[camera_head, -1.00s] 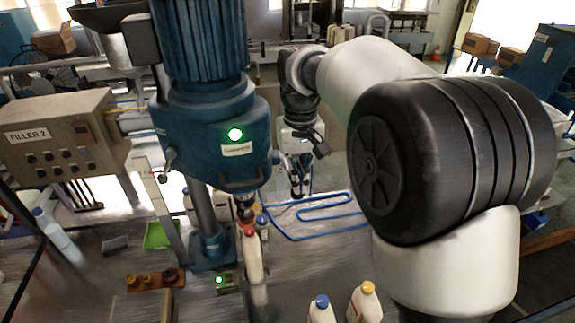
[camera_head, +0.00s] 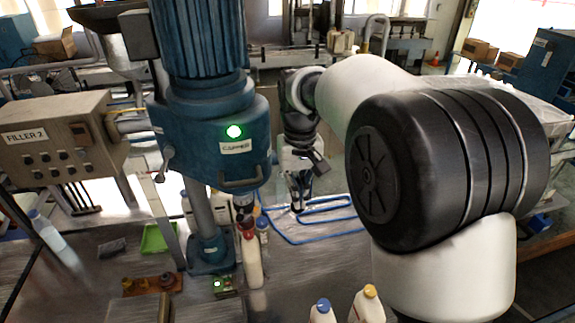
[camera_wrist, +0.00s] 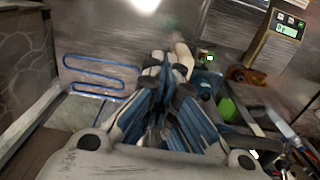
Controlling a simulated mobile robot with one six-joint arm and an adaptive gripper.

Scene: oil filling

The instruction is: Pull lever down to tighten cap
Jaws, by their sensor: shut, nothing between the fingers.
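The blue capper (camera_head: 215,125) stands left of centre in the head view, with a lit green lamp. A bar-shaped handle (camera_head: 240,184) crosses its lower front, and a small knobbed lever (camera_head: 164,165) sits on its left side; I cannot tell which is the task's lever. A white bottle (camera_head: 252,268) with a red cap (camera_head: 249,232) stands upright below the capper head. My gripper (camera_head: 298,208) is shut and empty, pointing down to the right of the capper, apart from both handles. In the wrist view its fingers (camera_wrist: 165,65) are together, partly hiding the scene.
A blue looped tube (camera_head: 320,215) lies on the table behind my gripper. Bottles with blue and yellow caps (camera_head: 368,305) stand at the front. A green tray (camera_head: 160,238) and a brown cap holder (camera_head: 150,284) lie left of the capper's post. A control box (camera_head: 60,140) stands far left.

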